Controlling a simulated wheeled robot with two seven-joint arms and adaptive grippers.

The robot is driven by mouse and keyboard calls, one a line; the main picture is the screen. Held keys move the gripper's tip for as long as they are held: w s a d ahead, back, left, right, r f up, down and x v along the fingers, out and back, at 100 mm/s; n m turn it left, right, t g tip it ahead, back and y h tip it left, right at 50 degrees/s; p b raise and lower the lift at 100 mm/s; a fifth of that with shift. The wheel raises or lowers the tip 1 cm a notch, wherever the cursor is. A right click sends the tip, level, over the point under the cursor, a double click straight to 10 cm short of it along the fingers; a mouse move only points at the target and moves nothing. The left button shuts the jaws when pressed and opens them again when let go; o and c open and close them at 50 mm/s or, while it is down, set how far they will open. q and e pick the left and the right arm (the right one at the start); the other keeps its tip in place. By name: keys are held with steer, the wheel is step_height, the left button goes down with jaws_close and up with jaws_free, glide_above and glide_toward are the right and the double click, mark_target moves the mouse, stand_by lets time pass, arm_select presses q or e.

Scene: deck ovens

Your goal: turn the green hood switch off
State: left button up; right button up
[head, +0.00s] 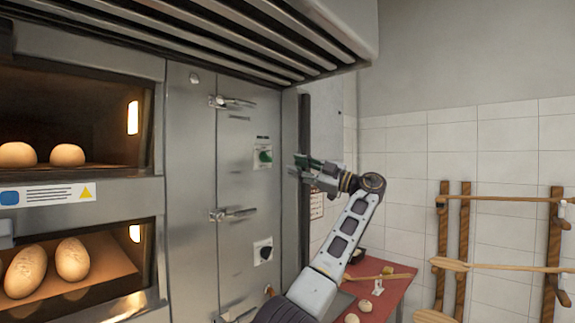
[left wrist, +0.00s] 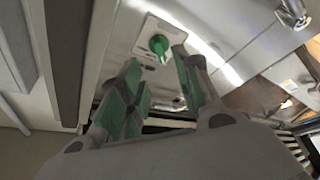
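The green hood switch (head: 265,155) is a green knob on a pale plate, mounted on the steel panel right of the ovens. It also shows in the left wrist view (left wrist: 158,45), just beyond the fingertips. My left gripper (head: 298,162) is to the right of the switch in the head view, apart from it. In the left wrist view its two green-padded fingers (left wrist: 160,72) are spread with nothing between them, and the knob appears ahead of the gap. My right gripper is not in view.
A black knob (head: 264,251) sits on a similar plate lower on the panel. Latch handles (head: 232,102) stick out near the switch. The slatted hood (head: 250,30) overhangs above. A red table (head: 385,284) with dough stands behind my arm; wooden racks (head: 463,220) are at right.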

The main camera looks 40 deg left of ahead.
arm_select(q)
steer(key=shift+v, duration=1.35)
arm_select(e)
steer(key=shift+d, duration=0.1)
